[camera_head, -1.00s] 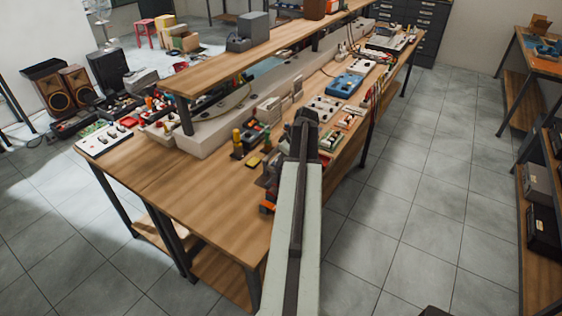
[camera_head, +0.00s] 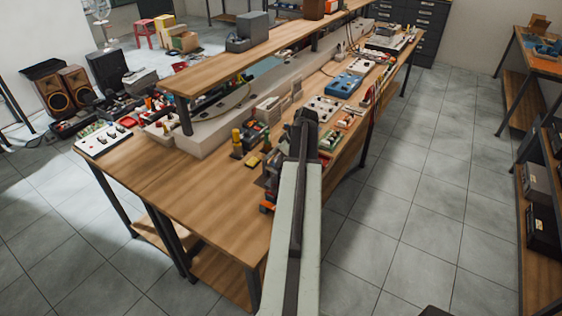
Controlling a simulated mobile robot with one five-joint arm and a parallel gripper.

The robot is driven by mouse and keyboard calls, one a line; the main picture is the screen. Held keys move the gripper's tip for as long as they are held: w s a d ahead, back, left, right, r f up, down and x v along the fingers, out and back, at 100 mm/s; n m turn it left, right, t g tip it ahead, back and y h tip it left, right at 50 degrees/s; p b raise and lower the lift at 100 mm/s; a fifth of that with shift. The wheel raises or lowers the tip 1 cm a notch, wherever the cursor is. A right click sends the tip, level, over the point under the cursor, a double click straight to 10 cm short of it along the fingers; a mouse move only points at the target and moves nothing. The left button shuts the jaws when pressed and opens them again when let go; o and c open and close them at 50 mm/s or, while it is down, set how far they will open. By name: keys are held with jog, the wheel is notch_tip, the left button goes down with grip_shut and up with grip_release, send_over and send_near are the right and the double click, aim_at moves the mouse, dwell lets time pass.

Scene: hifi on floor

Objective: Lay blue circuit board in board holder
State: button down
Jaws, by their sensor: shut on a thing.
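My gripper (camera_head: 306,118) is at the far end of my outstretched arm, over the right-hand side of the long wooden workbench (camera_head: 190,200). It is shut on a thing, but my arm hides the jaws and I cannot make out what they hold. I cannot pick out the blue circuit board. I cannot tell which item is the board holder.
A blue box (camera_head: 346,84) and a white panel with knobs (camera_head: 322,108) lie farther along the bench. Yellow-topped posts (camera_head: 237,139) stand left of my gripper. A raised wooden shelf (camera_head: 225,75) runs along the bench.

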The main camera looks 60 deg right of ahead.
jog(key=shift+f, duration=0.2)
dwell(0.4)
jog(key=c, duration=0.9)
grip_release()
jog(key=shift+r, duration=0.1)
notch_tip(320, 180, up, 6)
jog(key=p, duration=0.6)
